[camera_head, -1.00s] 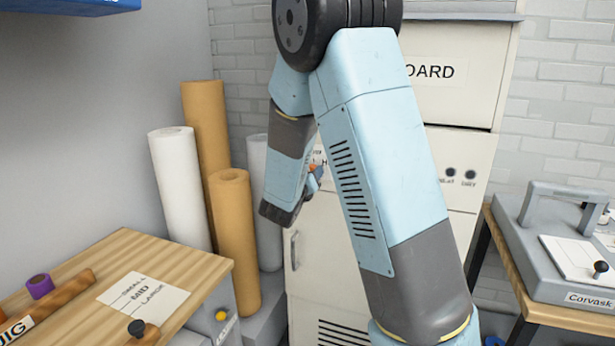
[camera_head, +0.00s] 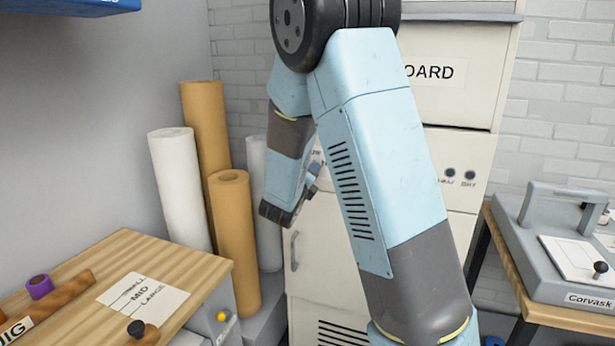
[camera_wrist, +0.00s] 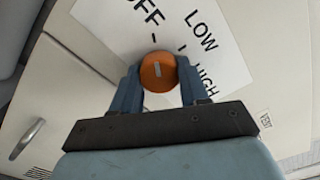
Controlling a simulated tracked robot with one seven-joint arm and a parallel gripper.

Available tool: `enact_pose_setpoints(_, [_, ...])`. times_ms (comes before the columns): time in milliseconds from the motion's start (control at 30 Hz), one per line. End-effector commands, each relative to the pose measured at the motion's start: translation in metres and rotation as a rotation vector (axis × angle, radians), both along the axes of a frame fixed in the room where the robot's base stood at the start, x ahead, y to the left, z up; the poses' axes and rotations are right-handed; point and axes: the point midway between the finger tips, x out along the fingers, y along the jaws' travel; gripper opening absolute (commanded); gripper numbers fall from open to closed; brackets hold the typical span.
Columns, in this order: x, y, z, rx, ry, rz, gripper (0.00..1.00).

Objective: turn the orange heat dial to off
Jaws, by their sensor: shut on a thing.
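The orange heat dial (camera_wrist: 158,75) shows in the wrist view on a white label (camera_wrist: 120,30) lettered OFF, LOW and HIGH. A short pale mark on the dial's face points up the picture, roughly in line with the tick by OFF. My gripper (camera_wrist: 158,80) is shut on the dial, one blue-grey finger on each side of it. In the head view only part of my gripper (camera_head: 314,174) shows in front of the cream cabinet, and the dial is hidden there.
The cream cabinet (camera_head: 315,270) has a metal handle (camera_wrist: 28,138) near the gripper. Paper rolls (camera_head: 235,230) stand left of the arm. A wooden bench (camera_head: 80,265) is at left, and a grey machine (camera_head: 550,240) stands on a table at right.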

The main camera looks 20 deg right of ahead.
Motion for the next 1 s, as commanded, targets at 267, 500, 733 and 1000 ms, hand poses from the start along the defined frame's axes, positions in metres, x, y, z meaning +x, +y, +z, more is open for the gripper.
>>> enact_pose_setpoints(267, [0.0017, 0.0042, 0.0005, -0.008, 0.006, 0.01, 0.14])
enact_pose_setpoints(500, [0.0016, 0.0042, 0.0001, -0.008, 0.006, 0.009, 0.49])
enact_pose_setpoints(733, [0.0007, 0.0022, -0.0001, -0.008, 0.006, 0.005, 0.69])
enact_pose_setpoints(1000, [-0.001, 0.0022, -0.0002, -0.008, 0.006, 0.003, 0.69])
